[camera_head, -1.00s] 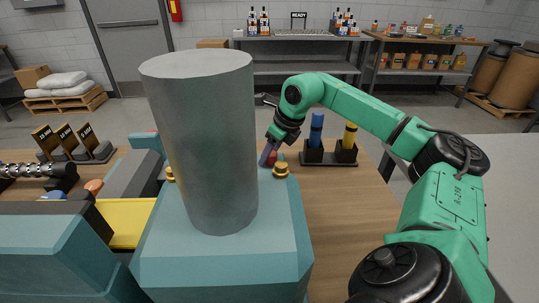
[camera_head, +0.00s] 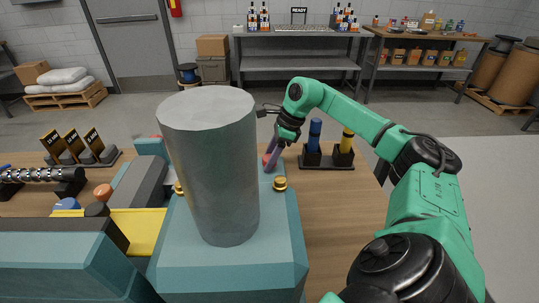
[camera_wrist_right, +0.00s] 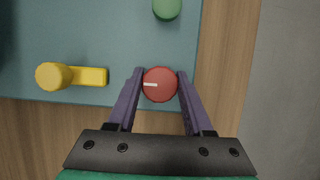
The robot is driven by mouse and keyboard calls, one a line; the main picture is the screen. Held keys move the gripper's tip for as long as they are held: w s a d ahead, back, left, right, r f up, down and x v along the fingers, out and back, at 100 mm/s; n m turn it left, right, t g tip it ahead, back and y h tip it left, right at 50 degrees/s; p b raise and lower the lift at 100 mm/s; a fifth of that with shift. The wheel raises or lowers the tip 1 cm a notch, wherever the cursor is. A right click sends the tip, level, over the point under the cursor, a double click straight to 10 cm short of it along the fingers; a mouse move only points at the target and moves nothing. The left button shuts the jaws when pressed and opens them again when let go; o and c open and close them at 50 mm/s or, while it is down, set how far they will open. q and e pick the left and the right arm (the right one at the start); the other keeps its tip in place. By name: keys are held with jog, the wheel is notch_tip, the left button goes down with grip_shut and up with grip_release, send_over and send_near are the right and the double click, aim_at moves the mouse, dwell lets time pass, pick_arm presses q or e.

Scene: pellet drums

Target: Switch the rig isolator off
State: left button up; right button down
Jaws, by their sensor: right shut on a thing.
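The rig isolator is a round red knob with a white mark, seen in the right wrist view (camera_wrist_right: 160,85). It sits near the edge of the teal rig housing (camera_wrist_right: 110,45). The white mark points left in that view. My right gripper (camera_wrist_right: 158,90) has its purple fingers on both sides of the red knob and is shut on it. In the head view my right gripper (camera_head: 271,161) is at the far side of the teal rig, behind the grey cylinder (camera_head: 212,165), and the knob is mostly hidden by the fingers. My left gripper is not in view.
A yellow lever (camera_wrist_right: 80,76) and a green button (camera_wrist_right: 167,8) are close to the knob. A holder with a blue and a yellow-topped tool (camera_head: 328,160) stands on the wooden table to the right. Shelves (camera_head: 298,62) stand at the back.

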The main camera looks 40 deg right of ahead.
dwell(0.4)
jog(key=shift+c, duration=1.5)
grip_release()
jog(key=p+v, duration=0.1)
jog(key=v, duration=1.3)
jog(key=shift+r+p, duration=0.35)
